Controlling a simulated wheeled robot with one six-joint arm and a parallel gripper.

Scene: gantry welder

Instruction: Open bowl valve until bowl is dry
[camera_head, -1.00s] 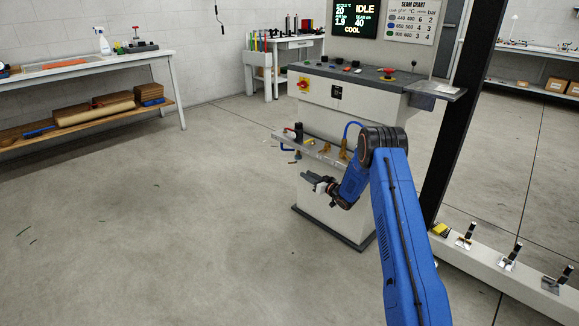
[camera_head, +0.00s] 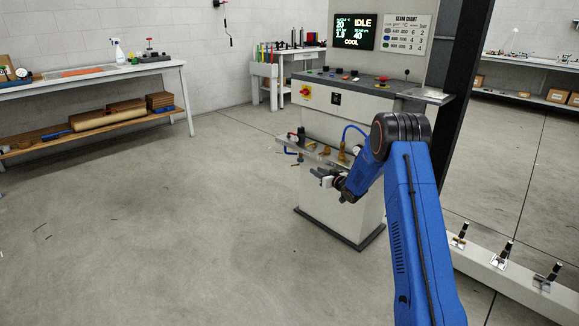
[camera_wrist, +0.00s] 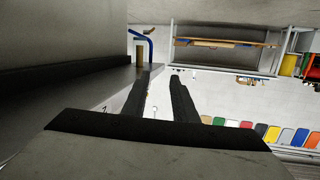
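A small fitting with a red part and a dark body (camera_head: 300,133) stands at the left end of the shelf on the front of the grey cabinet. A blue pipe (camera_head: 290,152) hangs below it. I cannot make out the bowl, its valve or any liquid. My gripper (camera_head: 316,173) is just below the shelf's front edge, apart from the fitting. In the wrist view my gripper (camera_wrist: 163,80) shows two black fingers with a gap and nothing between them. A blue pipe (camera_wrist: 144,38) with a brass-coloured piece shows beyond the fingers.
The shelf (camera_head: 322,154) also carries brass-coloured fittings (camera_head: 342,153) and a blue hose (camera_head: 354,130). The cabinet (camera_head: 335,205) stands behind my gripper. A display (camera_head: 355,31) reads IDLE and COOL. A bench (camera_head: 95,78) stands at left. The floor between is clear.

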